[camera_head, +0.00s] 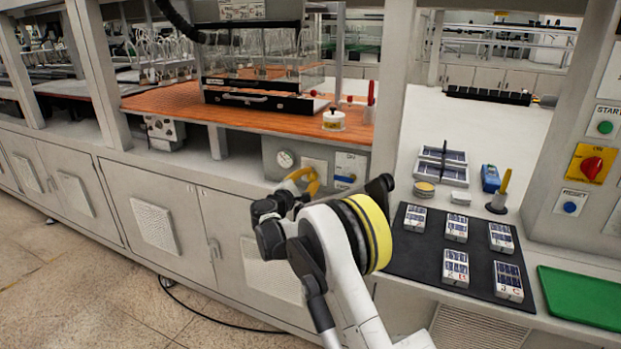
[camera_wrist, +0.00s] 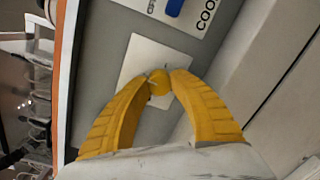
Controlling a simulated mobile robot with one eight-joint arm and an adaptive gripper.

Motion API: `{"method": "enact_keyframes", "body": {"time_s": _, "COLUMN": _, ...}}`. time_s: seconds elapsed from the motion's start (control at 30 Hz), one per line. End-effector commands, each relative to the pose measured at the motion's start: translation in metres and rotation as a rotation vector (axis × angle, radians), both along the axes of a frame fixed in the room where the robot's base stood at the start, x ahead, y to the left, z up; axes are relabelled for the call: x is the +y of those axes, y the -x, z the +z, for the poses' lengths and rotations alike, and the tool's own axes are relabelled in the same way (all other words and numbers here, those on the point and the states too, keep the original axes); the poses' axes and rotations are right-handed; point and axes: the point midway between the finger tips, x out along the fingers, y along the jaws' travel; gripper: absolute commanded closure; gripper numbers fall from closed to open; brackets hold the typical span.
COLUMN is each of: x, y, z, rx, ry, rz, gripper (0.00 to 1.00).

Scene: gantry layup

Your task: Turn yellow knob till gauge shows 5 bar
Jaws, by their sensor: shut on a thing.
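The yellow knob (camera_wrist: 158,88) sits on a white plate (camera_wrist: 150,56) on a grey panel in the wrist view. My gripper (camera_wrist: 160,78) has its two yellow fingertips closed on either side of the knob, touching it. In the head view my gripper (camera_head: 312,183) reaches the grey panel under the orange worktop, and the knob is hidden behind it. The round gauge (camera_head: 285,159) is on the same panel, left of the white plate. Its needle is too small to read. The gauge is not seen in the wrist view.
A label with a blue switch (camera_head: 346,178) is right of the knob's plate. A white pot (camera_head: 333,120) stands on the orange worktop (camera_head: 170,101) above. At right, a black mat (camera_head: 420,258) holds several small packs, beside a green tray (camera_head: 585,297). A cable lies on the floor.

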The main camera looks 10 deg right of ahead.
Motion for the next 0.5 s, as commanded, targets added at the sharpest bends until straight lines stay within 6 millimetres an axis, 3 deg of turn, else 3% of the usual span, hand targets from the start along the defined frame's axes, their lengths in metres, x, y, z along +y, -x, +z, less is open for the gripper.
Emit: {"method": "enact_keyframes", "body": {"time_s": 0.5, "x": -0.0003, "y": 0.0001, "z": 0.0022, "rx": -0.28, "ry": -0.384, "rz": 0.0, "gripper": 1.0}}
